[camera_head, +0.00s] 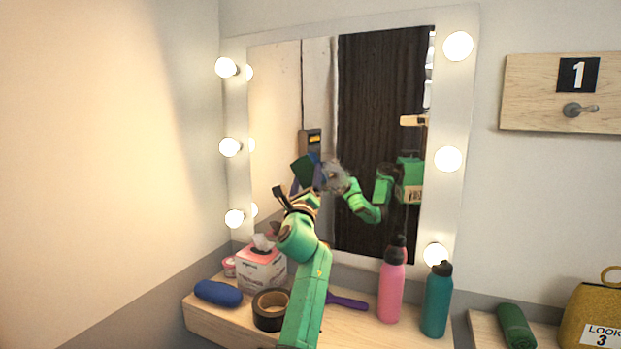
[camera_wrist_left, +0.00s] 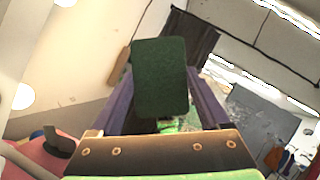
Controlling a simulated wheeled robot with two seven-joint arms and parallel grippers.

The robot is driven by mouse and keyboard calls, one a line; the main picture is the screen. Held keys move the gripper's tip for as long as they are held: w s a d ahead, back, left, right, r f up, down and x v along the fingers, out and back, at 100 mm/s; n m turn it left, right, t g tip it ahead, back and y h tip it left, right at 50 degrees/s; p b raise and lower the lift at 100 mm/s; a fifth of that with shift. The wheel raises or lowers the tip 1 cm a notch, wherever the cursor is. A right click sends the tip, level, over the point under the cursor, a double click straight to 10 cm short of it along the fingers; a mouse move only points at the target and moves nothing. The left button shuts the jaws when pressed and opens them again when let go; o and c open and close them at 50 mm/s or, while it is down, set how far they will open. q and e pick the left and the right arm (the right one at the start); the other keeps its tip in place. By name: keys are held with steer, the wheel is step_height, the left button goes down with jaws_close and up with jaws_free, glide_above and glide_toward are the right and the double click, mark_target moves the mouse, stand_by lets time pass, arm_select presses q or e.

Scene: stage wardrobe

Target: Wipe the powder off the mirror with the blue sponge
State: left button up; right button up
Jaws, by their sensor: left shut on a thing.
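The mirror (camera_head: 282,110) hangs upright in a white frame on the wall. A pale, greyish patch of powder (camera_head: 334,174) shows on its glass near the middle, and a speckled pale patch (camera_wrist_left: 248,115) shows in the left wrist view. My left gripper (camera_head: 303,179) is in front of the mirror, just left of the patch. It is shut on a flat block, apparently the sponge (camera_wrist_left: 160,75), which looks dark green rather than blue. The block also shows in the head view (camera_head: 302,167). Whether it touches the glass I cannot tell. My right gripper is not in view.
Lit bulbs (camera_head: 448,158) line both frame sides. On the shelf (camera_head: 205,316) are a blue case (camera_head: 218,293), tissue box (camera_head: 262,270), dark tape roll (camera_head: 270,309), purple-handled item (camera_head: 347,302), pink bottle (camera_head: 391,287) and teal bottle (camera_head: 437,302). A yellow bag (camera_head: 590,312) stands right.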

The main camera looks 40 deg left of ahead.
arm_select(q)
steer(key=shift+r, duration=0.85)
steer(key=shift+w+d+f+b, duration=0.25)
steer(key=shift+d+f+b, duration=0.1)
steer(key=shift+d+b, duration=0.25)
steer(key=shift+w+d+r+b, duration=0.1)
steer(key=shift+w+d+b, duration=0.4)
steer(key=shift+d, duration=1.05)
steer(key=shift+w+d+f+b, duration=0.1)
steer(key=shift+w+d+b, duration=0.35)
steer(key=shift+d, duration=1.1)
steer(key=shift+w+d+r+b, duration=0.1)
steer(key=shift+w+d+b, duration=0.4)
steer(key=shift+d, duration=1.05)
steer(key=shift+w+d, duration=0.3)
steer(key=shift+d, duration=0.65)
steer(key=shift+s+r, duration=0.15)
steer(key=shift+s, duration=0.05)
steer(key=s+p, duration=0.1)
steer(key=s+d+p, duration=0.1)
steer(key=s+p, duration=0.2)
steer(key=s, duration=0.1)
steer(key=shift+s+d, duration=0.25)
steer(key=shift+d, duration=0.05)
